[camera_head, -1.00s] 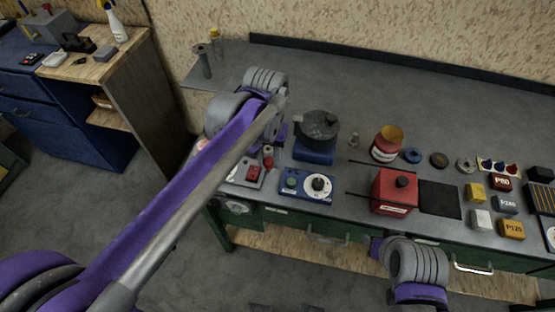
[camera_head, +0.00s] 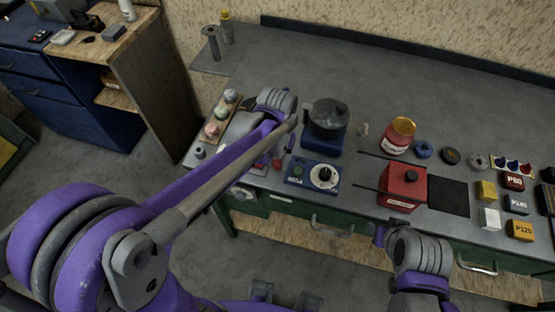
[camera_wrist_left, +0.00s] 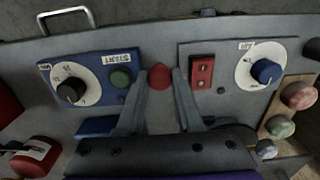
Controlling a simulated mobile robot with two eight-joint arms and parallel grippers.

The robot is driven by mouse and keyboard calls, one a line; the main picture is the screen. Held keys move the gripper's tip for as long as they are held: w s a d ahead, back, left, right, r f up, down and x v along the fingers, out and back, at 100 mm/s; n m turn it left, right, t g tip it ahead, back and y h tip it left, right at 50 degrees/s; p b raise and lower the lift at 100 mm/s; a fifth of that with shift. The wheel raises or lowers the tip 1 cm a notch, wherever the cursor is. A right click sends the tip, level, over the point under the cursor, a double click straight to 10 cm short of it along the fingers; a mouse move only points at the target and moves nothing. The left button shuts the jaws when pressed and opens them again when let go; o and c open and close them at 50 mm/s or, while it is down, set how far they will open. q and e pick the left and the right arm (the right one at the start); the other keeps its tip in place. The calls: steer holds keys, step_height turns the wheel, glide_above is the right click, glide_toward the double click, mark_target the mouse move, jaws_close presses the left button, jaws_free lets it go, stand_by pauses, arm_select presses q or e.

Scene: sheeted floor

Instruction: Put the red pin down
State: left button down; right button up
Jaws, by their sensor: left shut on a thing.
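The red pin (camera_wrist_left: 160,77) shows as a small round red shape between the fingertips of my left gripper (camera_wrist_left: 160,85) in the left wrist view. The gripper is shut on it, between the two control boxes. In the head view the red pin (camera_head: 277,163) is a small red spot beside my left arm, near the bench's front edge. I cannot tell whether its lower end touches the bench. My right gripper (camera_head: 380,236) is at the bench's front edge, below the red box; its fingers are not clear.
The START control box (camera_head: 313,176) and a box with a red switch (camera_wrist_left: 202,72) flank the pin. A dark pot on a blue base (camera_head: 325,120) stands behind. A wooden rack of coloured knobs (camera_head: 212,133) is at left.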

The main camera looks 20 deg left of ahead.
mark_target(277, 163)
arm_select(q)
steer(key=shift+f, duration=0.1)
steer(key=c, duration=1)
jaws_free()
steer(key=shift+f, duration=0.1)
steer(key=o, duration=0.4)
steer(key=shift+o, duration=0.2)
steer(key=shift+r, duration=0.25)
step_height(277, 163, up, 12)
steer(key=p, duration=0.1)
steer(key=s+a+f+t, duration=0.2)
steer(key=s+a+f, duration=0.1)
steer(key=s, duration=0.3)
steer(key=s+a+f+t, duration=0.3)
steer(key=s+f, duration=0.2)
steer(key=s, duration=0.1)
steer(key=shift+s+a+f+t, duration=0.2)
steer(key=shift+s+a+t, duration=0.1)
steer(key=shift+s, duration=0.1)
